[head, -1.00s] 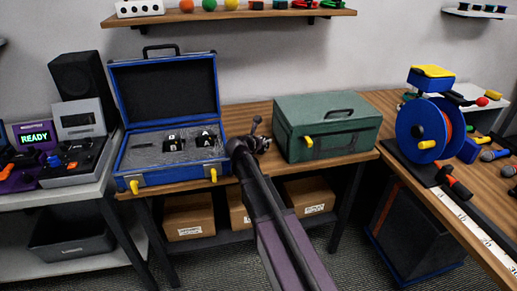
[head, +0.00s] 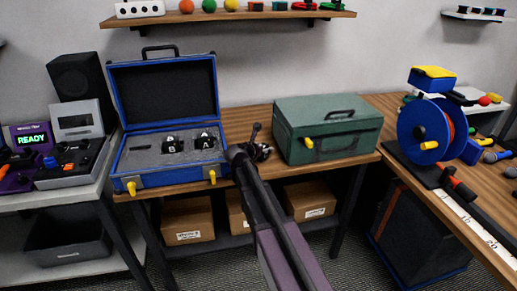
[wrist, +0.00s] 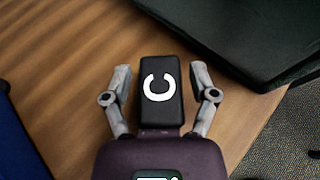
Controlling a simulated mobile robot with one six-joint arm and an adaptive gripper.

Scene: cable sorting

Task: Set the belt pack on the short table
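A black belt pack marked C (wrist: 161,92) lies at the wood tabletop (wrist: 60,60) in the wrist view, between the fingers of my gripper (wrist: 161,78). The fingers are spread, with a visible gap on each side of the pack. In the head view my gripper (head: 254,150) is low over the middle wood table (head: 240,116), between the blue case and the green box. There the pack is hard to tell from the dark fingers.
The open blue case (head: 165,95) at left holds packs marked B (head: 172,145) and A (head: 207,142) in grey foam. The green box (head: 327,128) stands close on the right. A blue cable reel (head: 425,132) is on the right-hand table.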

